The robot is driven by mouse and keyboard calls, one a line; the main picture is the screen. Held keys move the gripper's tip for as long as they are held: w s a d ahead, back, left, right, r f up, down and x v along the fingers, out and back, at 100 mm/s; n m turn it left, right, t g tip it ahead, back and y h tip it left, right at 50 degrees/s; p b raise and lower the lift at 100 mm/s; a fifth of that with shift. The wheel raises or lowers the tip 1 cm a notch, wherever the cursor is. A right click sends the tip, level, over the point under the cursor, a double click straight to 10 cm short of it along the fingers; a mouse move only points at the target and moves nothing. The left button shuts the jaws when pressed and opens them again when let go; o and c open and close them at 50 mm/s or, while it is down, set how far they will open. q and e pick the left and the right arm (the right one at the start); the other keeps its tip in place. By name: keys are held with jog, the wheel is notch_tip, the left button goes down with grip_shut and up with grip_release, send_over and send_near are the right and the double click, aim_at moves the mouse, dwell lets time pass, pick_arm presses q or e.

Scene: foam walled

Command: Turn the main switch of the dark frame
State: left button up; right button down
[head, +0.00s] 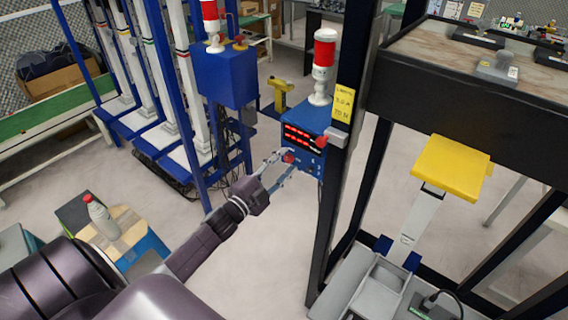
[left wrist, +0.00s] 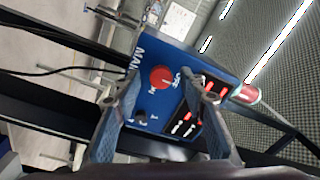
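The dark frame (head: 343,190) stands right of centre in the head view. A blue control box (head: 305,117) with red lit displays is on its left post. The main switch, a red round knob (head: 289,157), is low on the box face. In the left wrist view the knob (left wrist: 162,78) sits beside the lettering "MAIN" and "OFF". My left gripper (head: 276,165) is at the box with its fingers open (left wrist: 161,88). The fingers flank the knob in the picture, with gaps on both sides; I cannot tell how deep they reach. My right gripper is not in view.
A red-white beacon (head: 322,65) stands on the box, and a red side knob (head: 322,141) is near the post. A blue frame with another blue box (head: 224,75) stands left. A yellow pad (head: 451,166) is at right. A bottle (head: 102,217) stands lower left.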

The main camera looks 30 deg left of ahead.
pick_arm(q)
jog(key=s, duration=1.2)
jog(key=shift+a+f, duration=0.35)
jog(key=shift+a, duration=0.1)
jog(key=s+d+f+n+g+y+b, duration=0.1)
jog(key=s+f+n+g, duration=0.2)
jog(key=f, duration=0.9)
jog(key=s+d+f+n+g+y, duration=0.1)
jog(key=s+f+n+g, duration=0.3)
jog(key=f, duration=0.8)
jog(key=s+d+f+g+b, duration=0.1)
jog(key=s+f, duration=0.3)
jog(key=f, duration=0.8)
jog(key=s+d+f+n+g, duration=0.1)
jog(key=s+d+f+g, duration=0.2)
jog(key=s+f, duration=0.3)
jog(key=s+d+f+n+g+b, duration=0.1)
jog(key=s+d+f+g, duration=0.2)
jog(key=s, duration=1)
jog(key=s+d+f+n+g, duration=0.1)
jog(key=s+d+f+g, duration=0.2)
jog(key=s+d+f, duration=0.3)
jog(key=s+f, duration=0.4)
jog(key=f, duration=0.1)
jog(key=shift+f+n+g+h, duration=0.2)
jog(key=shift+n+g+h, duration=0.1)
jog(key=shift+n+g, duration=0.1)
